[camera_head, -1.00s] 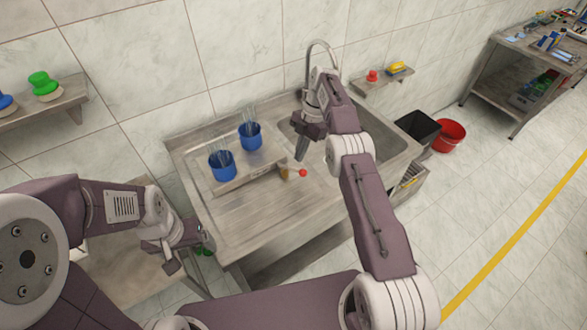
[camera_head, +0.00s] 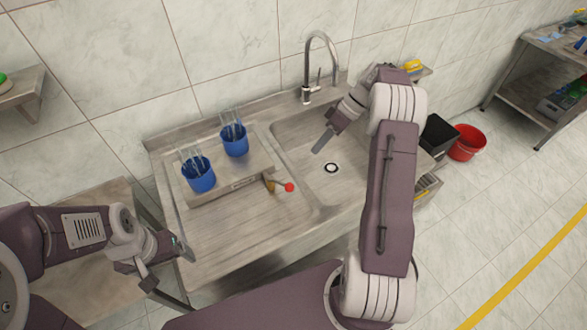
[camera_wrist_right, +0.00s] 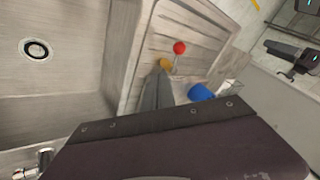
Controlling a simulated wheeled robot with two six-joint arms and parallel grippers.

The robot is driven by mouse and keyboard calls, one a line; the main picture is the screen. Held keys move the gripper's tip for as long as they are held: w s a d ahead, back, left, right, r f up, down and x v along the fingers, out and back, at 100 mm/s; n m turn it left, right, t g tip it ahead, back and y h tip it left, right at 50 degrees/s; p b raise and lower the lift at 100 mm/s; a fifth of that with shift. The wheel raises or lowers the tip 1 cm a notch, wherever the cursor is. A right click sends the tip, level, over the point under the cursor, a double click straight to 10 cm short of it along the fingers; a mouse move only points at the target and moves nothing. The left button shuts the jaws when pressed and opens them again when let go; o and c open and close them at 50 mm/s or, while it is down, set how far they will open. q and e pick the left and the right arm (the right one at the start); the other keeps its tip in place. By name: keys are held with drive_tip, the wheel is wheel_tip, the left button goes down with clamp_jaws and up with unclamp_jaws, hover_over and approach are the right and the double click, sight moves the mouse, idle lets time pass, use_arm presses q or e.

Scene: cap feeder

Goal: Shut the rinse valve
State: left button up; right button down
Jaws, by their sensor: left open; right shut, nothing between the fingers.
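The rinse valve (camera_head: 270,184) is a small brass body with a lever ending in a red ball (camera_head: 289,187), at the front of a raised ledge on the drainboard. The lever points to the right in the head view. The right wrist view also shows the brass body (camera_wrist_right: 165,65) and the red ball (camera_wrist_right: 179,47), just beyond my fingertips. My right gripper (camera_head: 320,146) is shut and empty above the sink basin, up and right of the valve, not touching it. My left gripper (camera_head: 190,282) is open and empty by the drainboard's front left corner.
Two blue cups (camera_head: 198,174) (camera_head: 235,140) with clear tubes stand on the ledge (camera_head: 225,187), left of the valve. A tall faucet (camera_head: 307,70) rises behind the basin (camera_head: 345,188). A red bucket (camera_head: 467,143) stands on the floor at right. The front drainboard is clear.

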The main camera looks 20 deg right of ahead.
use_arm(q)
drive_tip(key=r+p, duration=0.1)
drive_tip(key=s+a+r+p, duration=0.1)
drive_tip(key=p, duration=0.1)
drive_tip(key=shift+a+r, duration=0.25)
drive_tip(key=shift+r, duration=0.05)
use_arm(e)
drive_tip(key=s+a+f, duration=0.3)
drive_tip(key=a+f, duration=0.4)
drive_tip(key=shift+a+f+t, duration=0.35)
drive_tip(key=shift+t, duration=0.05)
use_arm(q)
drive_tip(key=shift+w+d, duration=0.1)
use_arm(e)
drive_tip(key=shift+w+d+f, duration=0.1)
use_arm(q)
drive_tip(key=shift+f, duration=0.1)
use_arm(e)
drive_tip(key=shift+m, duration=0.3)
